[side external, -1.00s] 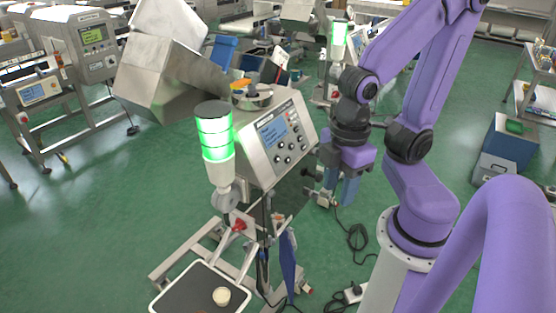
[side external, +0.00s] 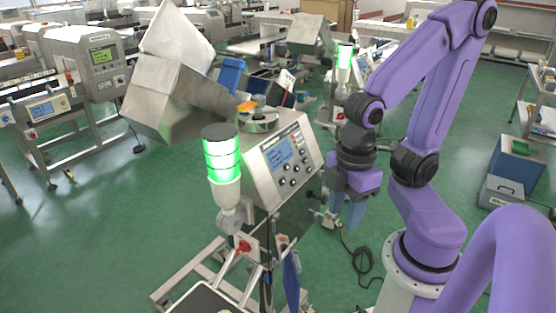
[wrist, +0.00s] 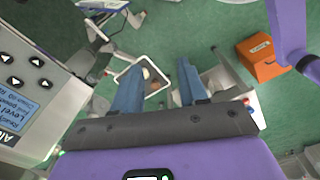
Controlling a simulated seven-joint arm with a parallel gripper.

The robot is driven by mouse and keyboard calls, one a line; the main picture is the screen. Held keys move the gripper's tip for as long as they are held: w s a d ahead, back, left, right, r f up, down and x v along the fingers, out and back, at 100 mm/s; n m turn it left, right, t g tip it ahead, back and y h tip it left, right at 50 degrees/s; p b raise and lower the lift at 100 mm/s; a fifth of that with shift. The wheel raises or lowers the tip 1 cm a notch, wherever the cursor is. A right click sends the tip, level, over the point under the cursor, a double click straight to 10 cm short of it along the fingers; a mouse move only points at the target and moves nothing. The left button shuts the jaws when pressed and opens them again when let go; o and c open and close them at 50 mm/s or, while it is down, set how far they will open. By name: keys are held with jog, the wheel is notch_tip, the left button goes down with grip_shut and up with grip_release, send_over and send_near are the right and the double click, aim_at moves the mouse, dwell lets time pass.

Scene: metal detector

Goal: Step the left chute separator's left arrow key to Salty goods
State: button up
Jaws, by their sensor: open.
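The separator nearest the camera is a steel machine with a sloped control panel (side external: 285,157) and a lit blue screen (side external: 279,154). Round dark keys sit below and beside the screen. The screen text is only partly readable. My gripper (side external: 346,213) hangs to the right of the panel, apart from it. In the wrist view its two blue fingers (wrist: 158,80) are spread with nothing between them.
A lit green signal tower (side external: 222,165) stands in front of the panel. A steel chute box (side external: 172,98) is at its upper left. A second separator with a green light (side external: 344,62) stands behind. An orange box (wrist: 263,57) shows in the wrist view.

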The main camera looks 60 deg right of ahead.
grip_shut()
dwell(1.9)
